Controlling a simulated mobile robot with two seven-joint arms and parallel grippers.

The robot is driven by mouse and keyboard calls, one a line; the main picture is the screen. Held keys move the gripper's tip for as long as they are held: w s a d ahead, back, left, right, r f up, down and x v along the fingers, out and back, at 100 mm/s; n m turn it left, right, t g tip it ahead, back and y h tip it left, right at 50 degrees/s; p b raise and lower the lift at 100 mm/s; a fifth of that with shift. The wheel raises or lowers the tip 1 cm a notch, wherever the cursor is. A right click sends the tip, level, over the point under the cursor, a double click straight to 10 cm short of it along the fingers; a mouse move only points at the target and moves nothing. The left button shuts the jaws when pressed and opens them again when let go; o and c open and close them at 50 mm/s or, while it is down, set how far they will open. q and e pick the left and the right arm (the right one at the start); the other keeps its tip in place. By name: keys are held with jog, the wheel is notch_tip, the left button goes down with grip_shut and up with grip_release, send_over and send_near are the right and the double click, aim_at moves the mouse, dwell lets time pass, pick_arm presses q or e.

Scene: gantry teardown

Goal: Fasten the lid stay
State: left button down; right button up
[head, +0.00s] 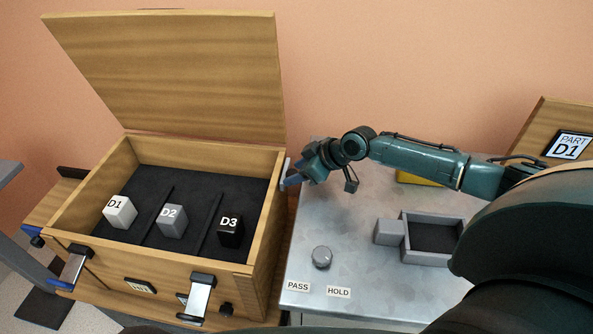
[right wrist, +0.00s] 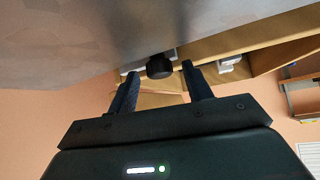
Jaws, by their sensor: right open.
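The wooden chest (head: 265,230) stands with its lid (head: 175,75) raised and tilted back. At the chest's right side, by the right gripper, a small pale metal piece (head: 287,167) shows; it may be part of the lid stay, but the gripper hides most of it. My right gripper (head: 291,182) is open beside that wall. In the right wrist view, a dark round knob (right wrist: 160,66) on a grey metal piece lies between and just beyond the fingertips (right wrist: 161,76). I cannot tell whether they touch it. My left gripper is out of view.
Blocks D1 (head: 120,212), D2 (head: 172,221) and D3 (head: 230,232) sit in the chest's compartments. Two front latches (head: 72,268) (head: 198,297) stick out. The metal table (head: 360,235) holds a grey knob (head: 321,257) and a grey tray (head: 433,259).

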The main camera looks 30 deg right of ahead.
jog(key=shift+w+a+f, duration=0.15)
jog(key=shift+w+f, duration=0.05)
jog(key=shift+f, duration=0.05)
jog(key=shift+c, duration=0.3)
grip_shut()
